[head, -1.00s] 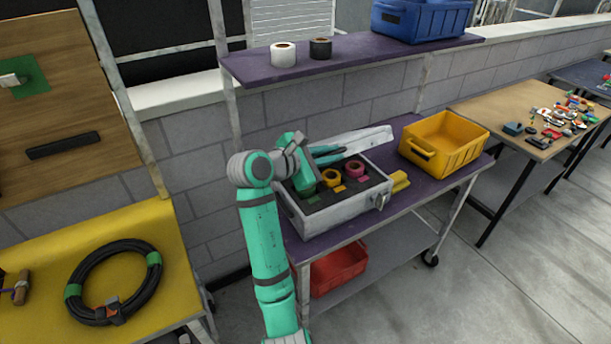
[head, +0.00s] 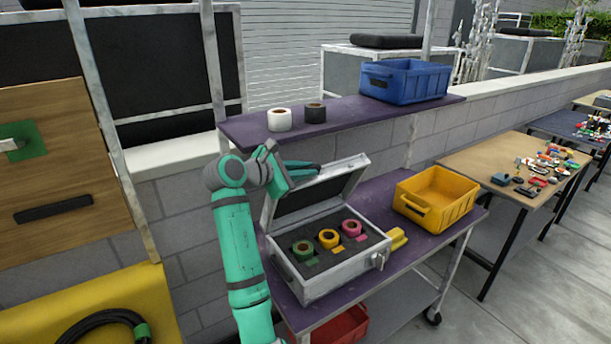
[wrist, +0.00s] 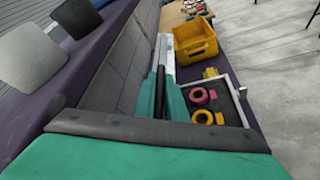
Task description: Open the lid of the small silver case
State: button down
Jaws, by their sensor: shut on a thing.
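The small silver case (head: 337,271) stands on the purple bench top with its lid (head: 347,173) raised steeply at the back. Its dark foam holds a green tape roll (head: 303,248), a yellow roll (head: 328,238) and a pink roll (head: 351,228); the yellow roll (wrist: 204,117) and pink roll (wrist: 199,96) also show in the wrist view. My gripper (head: 312,170) is at the lid's upper left edge, shut on the lid. In the wrist view my gripper (wrist: 160,82) points along the lid edge; the exact contact is hidden.
A yellow bin (head: 436,198) stands right of the case, with a yellow object (head: 398,239) between them. The shelf above carries a white roll (head: 279,119), a black roll (head: 315,112) and a blue bin (head: 405,79). A block wall stands behind.

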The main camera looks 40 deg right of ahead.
jog(key=shift+w, duration=0.2)
jog(key=shift+s+d, duration=0.2)
jog(key=shift+s, duration=0.1)
jog(key=c, duration=2.1)
grip_release()
jog(key=shift+w+a, duration=0.1)
jog(key=shift+a, duration=0.25)
jog(key=shift+a+r, duration=0.2)
jog(key=shift+a, duration=0.2)
jog(key=v, duration=0.9)
jog(key=shift+a, duration=0.4)
jog(key=shift+w, duration=0.1)
